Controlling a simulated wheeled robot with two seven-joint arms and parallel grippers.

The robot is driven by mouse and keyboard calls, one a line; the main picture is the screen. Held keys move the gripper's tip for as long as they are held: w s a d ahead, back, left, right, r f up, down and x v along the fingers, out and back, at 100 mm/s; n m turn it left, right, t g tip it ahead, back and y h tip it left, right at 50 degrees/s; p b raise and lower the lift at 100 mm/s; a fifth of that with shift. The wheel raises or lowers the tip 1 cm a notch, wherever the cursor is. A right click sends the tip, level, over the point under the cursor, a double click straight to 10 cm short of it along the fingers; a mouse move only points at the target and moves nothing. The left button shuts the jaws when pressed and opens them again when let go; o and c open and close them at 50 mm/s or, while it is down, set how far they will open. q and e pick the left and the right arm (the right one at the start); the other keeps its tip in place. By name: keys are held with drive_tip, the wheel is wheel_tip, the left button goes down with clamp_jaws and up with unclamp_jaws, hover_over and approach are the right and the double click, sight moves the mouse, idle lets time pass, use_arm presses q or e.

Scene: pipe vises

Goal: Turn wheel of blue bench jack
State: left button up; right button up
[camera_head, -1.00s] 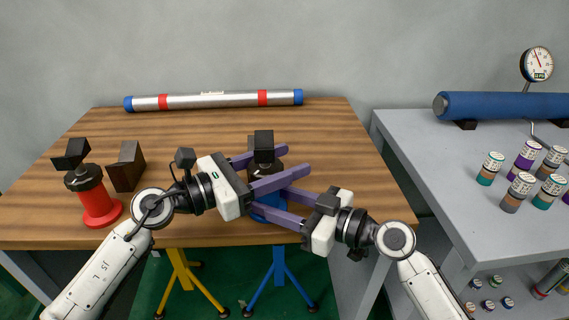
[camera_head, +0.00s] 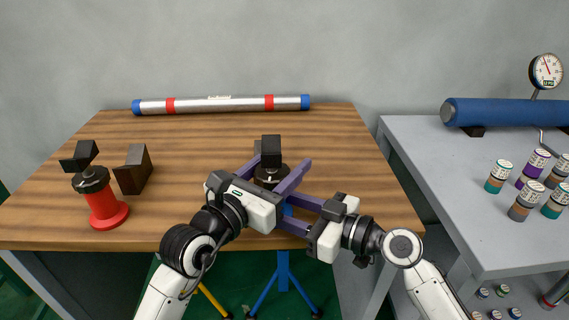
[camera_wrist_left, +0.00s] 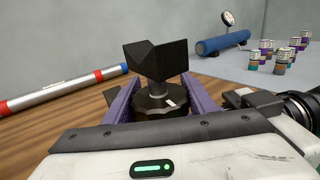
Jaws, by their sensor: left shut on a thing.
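The blue bench jack stands near the front edge of the table. Its black V-shaped head (camera_head: 271,150) is on top, above a dark wheel (camera_head: 268,178). A little of its blue body (camera_head: 287,210) shows between purple fingers. My left gripper (camera_head: 279,166) is shut on the wheel, one finger on each side. In the left wrist view the wheel (camera_wrist_left: 155,104) sits between the fingers, with a white mark on its rim. My right gripper (camera_head: 286,208) comes from the right, lower down, its fingers on either side of the blue body. The jack's base is hidden.
A red jack (camera_head: 103,205) with a black wheel and head stands at the left of the wooden table (camera_head: 200,150). A silver pipe (camera_head: 220,104) lies along the back. A grey bench (camera_head: 440,170) at right holds a blue cylinder (camera_head: 505,112) and several small containers.

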sight(262, 185)
use_arm(q)
drive_tip(key=shift+d+f, duration=0.1)
use_arm(e)
drive_tip(key=shift+f, duration=0.15)
use_arm(q)
drive_tip(key=o, duration=1.1)
drive_tip(key=v, duration=1.2)
drive_tip(key=shift+s, duration=0.15)
use_arm(e)
drive_tip(key=o, duration=0.9)
drive_tip(key=shift+d, duration=0.1)
